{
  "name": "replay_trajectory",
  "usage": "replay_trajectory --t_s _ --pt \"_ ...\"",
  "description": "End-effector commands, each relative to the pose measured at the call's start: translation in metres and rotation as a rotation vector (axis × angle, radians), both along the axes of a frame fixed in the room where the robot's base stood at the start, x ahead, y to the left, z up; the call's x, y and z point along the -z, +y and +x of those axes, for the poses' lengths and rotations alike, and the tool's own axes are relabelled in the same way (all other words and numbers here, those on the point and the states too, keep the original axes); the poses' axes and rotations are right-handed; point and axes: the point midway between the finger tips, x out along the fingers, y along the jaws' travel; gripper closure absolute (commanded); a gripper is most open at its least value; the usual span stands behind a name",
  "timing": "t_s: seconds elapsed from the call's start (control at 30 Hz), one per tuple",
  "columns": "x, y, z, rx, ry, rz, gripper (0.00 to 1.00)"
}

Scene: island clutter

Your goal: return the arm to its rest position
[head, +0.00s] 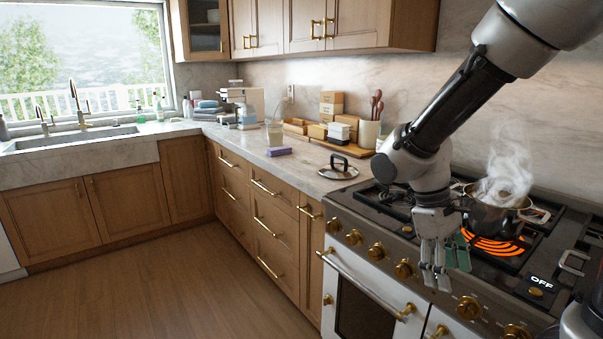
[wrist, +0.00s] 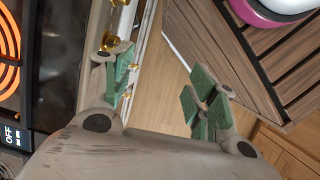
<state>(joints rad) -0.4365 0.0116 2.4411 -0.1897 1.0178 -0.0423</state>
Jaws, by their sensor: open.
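My gripper (head: 440,262) hangs fingers-down in front of the stove's front edge, just left of the steaming pot in the head view. In the wrist view my gripper (wrist: 165,98) shows its green-padded fingers spread apart, with nothing between them. My arm reaches down from the upper right of the head view. A dark pot (head: 494,218) with steam rising sits on a glowing orange burner (head: 482,246). The burner also shows at the left edge of the wrist view (wrist: 8,65).
The stove (head: 400,215) has brass knobs and a sign (head: 541,283) reading OFF. A glass lid (head: 338,170) lies on the counter left of the stove. A purple sponge (head: 279,152), a glass jar and boxes stand farther back. The wooden floor (head: 150,285) is clear.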

Motion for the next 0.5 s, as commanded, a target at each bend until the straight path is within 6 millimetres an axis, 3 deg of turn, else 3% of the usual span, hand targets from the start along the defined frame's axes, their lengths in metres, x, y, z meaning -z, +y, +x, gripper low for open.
replay_trajectory --t_s 0.2,0.5 --pt "-0.052 -0.024 -0.03 0.306 -0.263 0.207 0.42" --pt "-0.112 -0.064 -0.064 0.503 -0.584 0.325 0.42"
